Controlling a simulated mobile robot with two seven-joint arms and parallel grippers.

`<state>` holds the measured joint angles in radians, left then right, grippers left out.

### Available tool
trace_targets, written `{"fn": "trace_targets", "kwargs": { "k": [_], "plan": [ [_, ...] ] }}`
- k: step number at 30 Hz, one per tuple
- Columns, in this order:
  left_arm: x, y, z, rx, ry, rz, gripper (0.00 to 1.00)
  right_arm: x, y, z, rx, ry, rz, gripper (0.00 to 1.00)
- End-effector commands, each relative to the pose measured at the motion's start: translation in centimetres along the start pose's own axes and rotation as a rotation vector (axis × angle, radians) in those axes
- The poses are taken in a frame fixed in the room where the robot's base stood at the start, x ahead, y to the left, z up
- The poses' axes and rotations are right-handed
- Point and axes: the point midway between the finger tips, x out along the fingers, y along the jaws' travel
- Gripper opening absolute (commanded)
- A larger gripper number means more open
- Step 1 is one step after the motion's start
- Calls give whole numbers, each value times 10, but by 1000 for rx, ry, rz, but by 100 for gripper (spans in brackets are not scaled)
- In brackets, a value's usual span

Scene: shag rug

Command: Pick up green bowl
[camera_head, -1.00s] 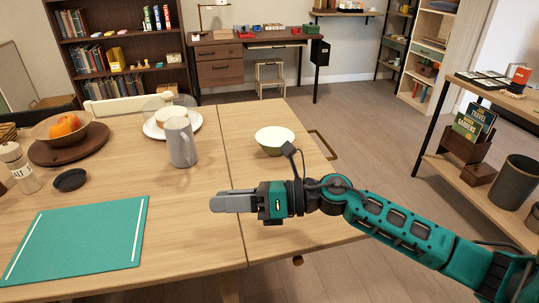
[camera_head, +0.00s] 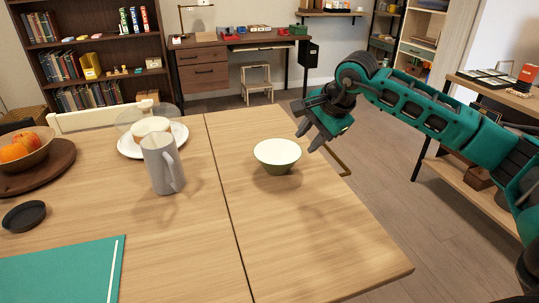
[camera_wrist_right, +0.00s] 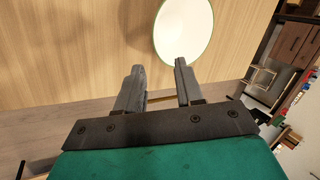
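The green bowl (camera_head: 277,164) stands upright on the right part of the wooden table, with a pale inside and a green outside. It looks empty. My right gripper (camera_head: 307,142) is in the air just to the right of the bowl, pointing down and left. In the right wrist view its two fingers (camera_wrist_right: 157,72) are apart with nothing between them, and the bowl (camera_wrist_right: 184,28) lies beyond the fingertips, partly behind the right one. My left gripper is in neither view.
A grey mug (camera_head: 161,165) stands left of the bowl, near a white plate (camera_head: 181,133). A fruit bowl (camera_head: 36,157), a dark round lid (camera_head: 24,216) and a teal mat (camera_head: 65,272) are further left. The table (camera_head: 290,235) is clear in front of the bowl.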

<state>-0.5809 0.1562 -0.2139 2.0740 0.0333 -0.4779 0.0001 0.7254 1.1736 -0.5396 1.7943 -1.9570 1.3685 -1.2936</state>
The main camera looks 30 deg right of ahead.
Motion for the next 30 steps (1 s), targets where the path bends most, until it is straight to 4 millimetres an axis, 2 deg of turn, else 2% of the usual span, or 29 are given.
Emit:
{"fn": "trace_targets", "kwargs": {
  "k": [9, 17, 24, 30],
  "plan": [
    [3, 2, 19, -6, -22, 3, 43, 59, 1, 2, 2, -4, 2, 36],
    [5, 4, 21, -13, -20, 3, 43, 80, 2, 2, 1, -5, 2, 36],
    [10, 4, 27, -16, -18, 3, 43, 116, 3, 1, 3, -5, 2, 36],
    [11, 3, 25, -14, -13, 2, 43, 124, 2, 1, 1, -3, 0, 36]
  ]
}}
